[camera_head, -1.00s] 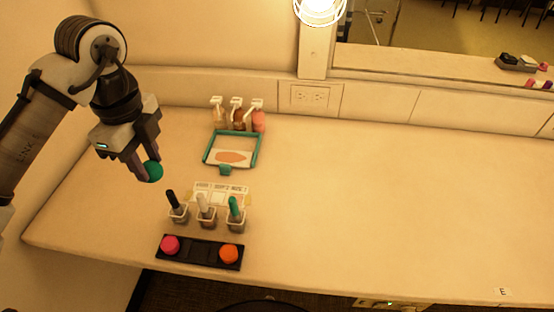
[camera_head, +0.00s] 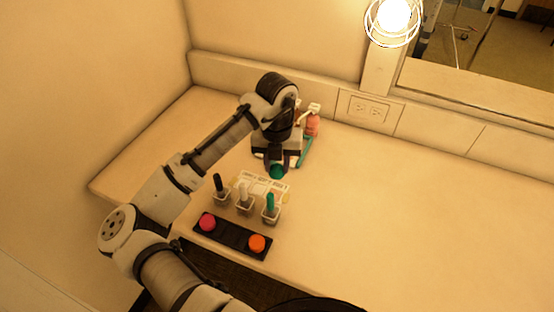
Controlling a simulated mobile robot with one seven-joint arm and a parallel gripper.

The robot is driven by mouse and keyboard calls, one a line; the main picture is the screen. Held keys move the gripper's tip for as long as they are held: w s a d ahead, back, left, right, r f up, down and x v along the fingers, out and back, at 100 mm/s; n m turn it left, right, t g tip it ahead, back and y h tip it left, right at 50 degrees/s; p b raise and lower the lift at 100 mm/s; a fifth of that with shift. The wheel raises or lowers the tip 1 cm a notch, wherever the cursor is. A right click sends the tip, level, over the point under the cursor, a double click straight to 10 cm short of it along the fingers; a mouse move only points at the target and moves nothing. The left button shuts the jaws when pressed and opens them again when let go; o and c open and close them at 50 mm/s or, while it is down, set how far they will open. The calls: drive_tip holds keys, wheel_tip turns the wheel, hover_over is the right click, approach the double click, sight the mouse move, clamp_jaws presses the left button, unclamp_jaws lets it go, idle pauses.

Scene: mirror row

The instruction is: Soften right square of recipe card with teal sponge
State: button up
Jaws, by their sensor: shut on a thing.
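My gripper (camera_head: 277,166) is shut on the teal sponge (camera_head: 277,172), which shows as a small round teal shape between the fingertips. They are at the back edge of the pale recipe card (camera_head: 262,184) in the picture. I cannot tell whether the sponge touches the card. The card has printing along its top. Its lower part, with the squares, is partly hidden by the brushes or pens standing in front, so the right square is not clear.
Three small cups with a black (camera_head: 219,184), a white (camera_head: 243,194) and a teal (camera_head: 270,203) handle stand before the card. The right counter is clear.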

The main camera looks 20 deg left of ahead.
sight(275, 178)
drive_tip(key=shift+f+b, duration=2)
drive_tip(key=shift+f, duration=0.85)
drive_tip(key=shift+f+b, duration=0.45)
drive_tip(key=shift+f, duration=0.15)
drive_tip(key=shift+s, duration=0.15)
drive_tip(key=shift+s+r, duration=0.1)
drive_tip(key=shift+s, duration=0.35)
drive_tip(key=shift+s+f+b, duration=0.2)
drive_tip(key=shift+s+b, duration=0.2)
drive_tip(key=shift+s, duration=0.8)
drive_tip(key=shift+w+r, duration=0.1)
drive_tip(key=shift+w, duration=1.85)
drive_tip(key=shift+s+b, duration=0.3)
drive_tip(key=shift+s, duration=1.65)
drive_tip(key=shift+w, duration=1.85)
drive_tip(key=shift+s, duration=1.9)
